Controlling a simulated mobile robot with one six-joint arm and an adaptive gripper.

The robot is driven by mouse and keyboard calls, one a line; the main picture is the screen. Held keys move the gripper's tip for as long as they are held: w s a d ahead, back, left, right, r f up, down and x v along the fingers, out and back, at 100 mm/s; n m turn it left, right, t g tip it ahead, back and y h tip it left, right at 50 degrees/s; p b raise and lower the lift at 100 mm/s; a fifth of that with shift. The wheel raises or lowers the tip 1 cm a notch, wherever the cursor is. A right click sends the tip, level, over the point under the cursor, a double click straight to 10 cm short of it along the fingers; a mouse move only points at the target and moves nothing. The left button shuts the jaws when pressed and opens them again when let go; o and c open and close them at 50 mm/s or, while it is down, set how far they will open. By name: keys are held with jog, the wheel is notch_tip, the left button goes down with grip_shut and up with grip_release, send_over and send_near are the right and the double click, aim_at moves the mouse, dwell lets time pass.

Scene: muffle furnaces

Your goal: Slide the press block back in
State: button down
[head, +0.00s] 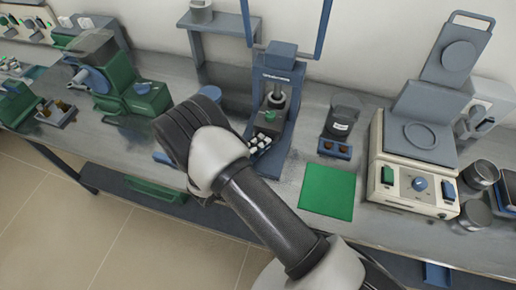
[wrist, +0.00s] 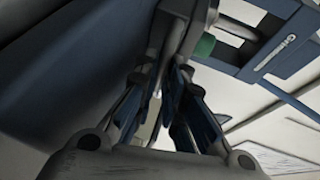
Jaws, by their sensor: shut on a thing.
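The press (head: 276,92), a blue upright frame with a grey cylinder and a green part in its middle, stands on the bench at the centre of the head view. My gripper (wrist: 168,75) shows in the wrist view with its two dark fingers close together. It is shut on a grey piece between the fingertips, which seems to be the press block; its outline is mostly hidden by the fingers. A green knob (wrist: 205,45) is just beyond the fingertips. In the head view my arm hides most of the gripper.
A green mat (head: 328,192) lies right of the press, with a dark jar (head: 342,115) behind it. A cream instrument (head: 414,165) stands farther right. A green machine (head: 132,92) is at the left.

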jog(key=shift+w+r, duration=0.1)
jog(key=shift+w, duration=0.05)
jog(key=c, duration=1.9)
grip_release()
jog(key=shift+w+d, duration=0.1)
jog(key=shift+c, duration=0.2)
jog(key=v, duration=1.2)
jog(key=shift+r, duration=0.1)
